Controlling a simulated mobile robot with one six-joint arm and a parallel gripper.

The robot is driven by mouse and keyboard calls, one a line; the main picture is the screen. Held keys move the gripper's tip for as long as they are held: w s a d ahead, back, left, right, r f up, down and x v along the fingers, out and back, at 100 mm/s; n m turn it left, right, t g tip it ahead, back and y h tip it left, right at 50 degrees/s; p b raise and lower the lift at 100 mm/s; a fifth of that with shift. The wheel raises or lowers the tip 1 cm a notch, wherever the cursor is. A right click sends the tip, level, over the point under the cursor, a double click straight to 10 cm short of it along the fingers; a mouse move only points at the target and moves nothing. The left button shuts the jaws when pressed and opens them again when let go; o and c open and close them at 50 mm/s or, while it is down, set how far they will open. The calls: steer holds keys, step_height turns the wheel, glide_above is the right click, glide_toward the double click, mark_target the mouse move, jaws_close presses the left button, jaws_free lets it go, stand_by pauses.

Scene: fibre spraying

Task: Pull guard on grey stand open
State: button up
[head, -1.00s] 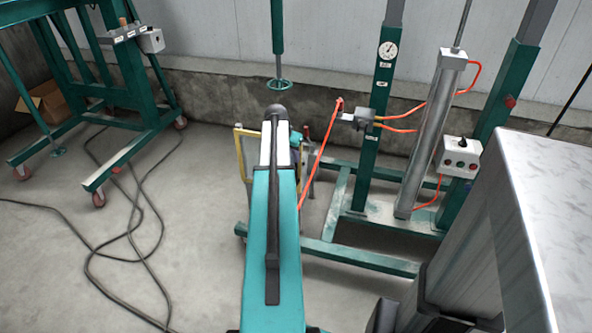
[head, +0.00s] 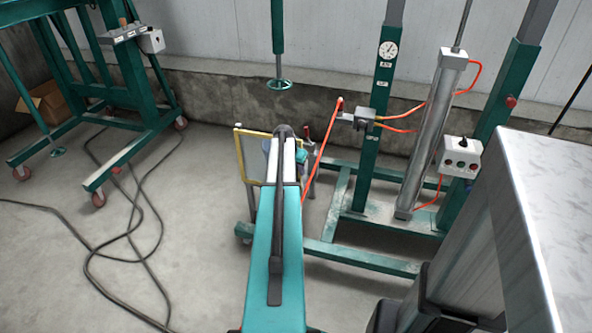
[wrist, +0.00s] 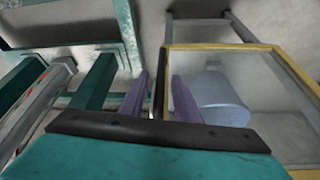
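The guard is a clear panel in a yellow frame. In the head view its yellow frame (head: 239,152) shows left of my arm's end, which hides its right part. In the wrist view the frame (wrist: 230,47) fills the right side. The grey stand (wrist: 212,32) shows as grey bars behind the guard. My gripper (wrist: 160,80) is open in the wrist view, one finger on either side of the guard's left edge and a dark upright bar, perhaps its handle. I cannot tell whether the fingers touch it. The fingers are hidden in the head view.
A blue-grey cylinder (wrist: 215,97) sits behind the clear panel. A green press frame (head: 365,165) with orange hoses and a control box (head: 461,157) stands to the right. A cable (head: 140,235) lies on the floor at left. A large metal cabinet (head: 545,200) is at right.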

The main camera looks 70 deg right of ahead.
jaws_close()
steer(key=shift+s+a, duration=0.1)
steer(key=shift+s, duration=0.05)
